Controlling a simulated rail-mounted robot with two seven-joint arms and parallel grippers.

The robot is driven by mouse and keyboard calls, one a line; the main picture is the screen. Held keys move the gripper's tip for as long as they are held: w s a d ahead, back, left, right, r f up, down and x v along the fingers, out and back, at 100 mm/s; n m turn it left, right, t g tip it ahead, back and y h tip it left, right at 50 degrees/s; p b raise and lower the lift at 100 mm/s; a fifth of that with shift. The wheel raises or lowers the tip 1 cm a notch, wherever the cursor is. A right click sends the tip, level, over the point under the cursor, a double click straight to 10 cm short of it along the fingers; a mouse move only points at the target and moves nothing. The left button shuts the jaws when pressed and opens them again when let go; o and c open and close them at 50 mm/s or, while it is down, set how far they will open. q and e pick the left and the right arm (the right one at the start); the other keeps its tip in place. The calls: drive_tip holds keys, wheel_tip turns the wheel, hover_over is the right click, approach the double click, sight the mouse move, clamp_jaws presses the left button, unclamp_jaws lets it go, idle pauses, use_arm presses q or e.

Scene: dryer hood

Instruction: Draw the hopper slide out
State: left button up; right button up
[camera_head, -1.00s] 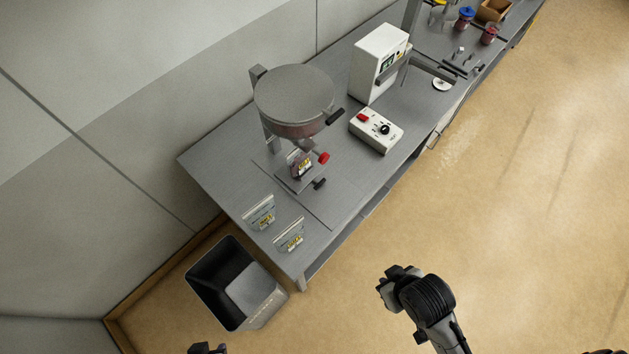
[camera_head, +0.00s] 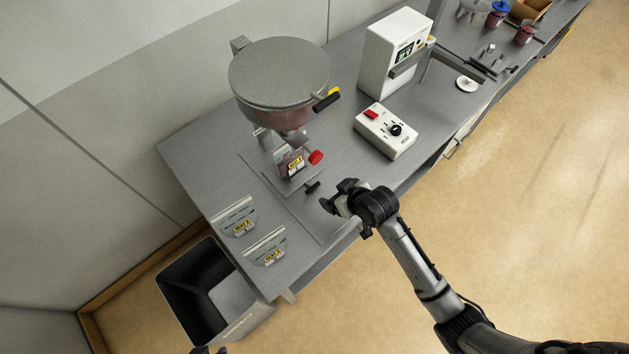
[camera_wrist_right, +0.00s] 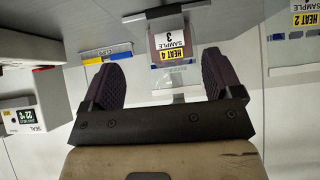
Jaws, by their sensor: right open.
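The hopper (camera_head: 280,75) is a round grey drum on a post on the bench. A black handle (camera_head: 326,101) with a yellow end sticks out at its lower right; I cannot tell for certain that it is the slide's. A red knob (camera_head: 316,157) sits lower, under the hopper. My right gripper (camera_head: 338,196) is open and empty, near the bench's front edge, below and right of the hopper and apart from it. Its spread fingers (camera_wrist_right: 159,78) show in the right wrist view. Only a dark bit of what seems my left gripper (camera_head: 208,350) shows at the bottom edge.
A labelled sample bag (camera_head: 292,164) stands under the hopper, with a black knob (camera_head: 312,187) close by. A white control box (camera_head: 385,131) and sealer (camera_head: 394,52) stand to the right. Two labelled pouches (camera_head: 266,248) lie at the front left. A bin (camera_head: 190,290) stands below.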

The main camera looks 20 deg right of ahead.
sight(313, 187)
drive_tip(key=x, duration=0.4)
drive_tip(key=b+x, duration=0.1)
drive_tip(key=x, duration=0.7)
drive_tip(key=shift+w+a+f, duration=0.1)
drive_tip(key=shift+w+a, duration=0.15)
drive_tip(key=shift+a, duration=0.2)
drive_tip(key=shift+w+a+f, duration=0.1)
drive_tip(key=shift+w+f, duration=0.25)
use_arm(q)
drive_tip(key=shift+s+a+f, duration=0.15)
drive_tip(key=shift+a+f, duration=0.3)
drive_tip(key=shift+f, duration=0.3)
drive_tip(key=shift+a, duration=0.1)
use_arm(e)
drive_tip(key=shift+c, duration=0.3)
